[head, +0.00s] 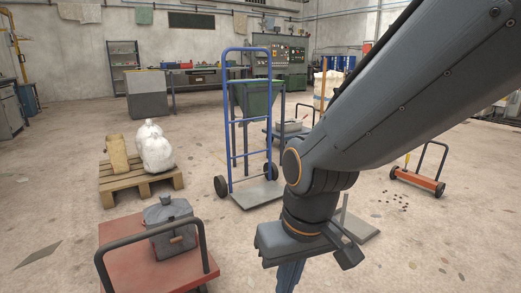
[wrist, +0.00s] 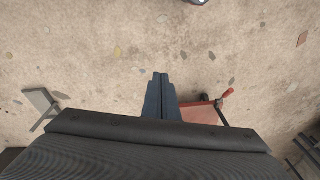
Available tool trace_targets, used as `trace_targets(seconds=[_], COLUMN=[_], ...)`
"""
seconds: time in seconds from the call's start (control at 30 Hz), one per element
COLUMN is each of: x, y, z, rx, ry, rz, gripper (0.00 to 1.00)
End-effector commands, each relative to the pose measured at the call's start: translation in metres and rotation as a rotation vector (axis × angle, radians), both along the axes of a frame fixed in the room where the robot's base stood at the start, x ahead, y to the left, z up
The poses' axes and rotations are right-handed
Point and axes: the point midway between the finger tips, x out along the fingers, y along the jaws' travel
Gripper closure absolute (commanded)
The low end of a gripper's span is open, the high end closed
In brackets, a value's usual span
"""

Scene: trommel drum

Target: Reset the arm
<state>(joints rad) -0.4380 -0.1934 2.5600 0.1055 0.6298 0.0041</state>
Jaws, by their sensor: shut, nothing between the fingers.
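My arm reaches in from the upper right of the head view and bends downward. My gripper (head: 289,277) hangs at the lower middle of the head view, its fingers cut off by the bottom edge. In the wrist view my gripper (wrist: 160,76) points out over the concrete floor. Its two dark blue fingers are together with nothing between them. It touches nothing that I can see.
A blue hand truck (head: 231,125) stands in the middle. A pallet (head: 112,184) holds sacks. A red magnetic sweeper (head: 418,181) stands at right. Open floor lies between them.

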Motion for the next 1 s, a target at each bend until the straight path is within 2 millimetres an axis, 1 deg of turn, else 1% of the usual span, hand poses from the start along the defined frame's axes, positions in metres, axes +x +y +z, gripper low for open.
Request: trace_targets(seconds=[0.03, 0.2, 0.4, 0.57, 1.0], x=[-0.01, -0.037, -0.064, -0.084, -0.076], y=[0.011, 0.033, 0.05, 0.061, 0.043], z=[0.005, 0.017, 0.027, 0.035, 0.069], rx=[0.005, 0.014, 0.02, 0.026, 0.009], ry=[0.007, 0.034, 0.058, 0.077, 0.079], rz=[0.034, 0.113, 0.187, 0.241, 0.17], gripper=[1.0, 1.0, 1.0, 1.0, 1.0])
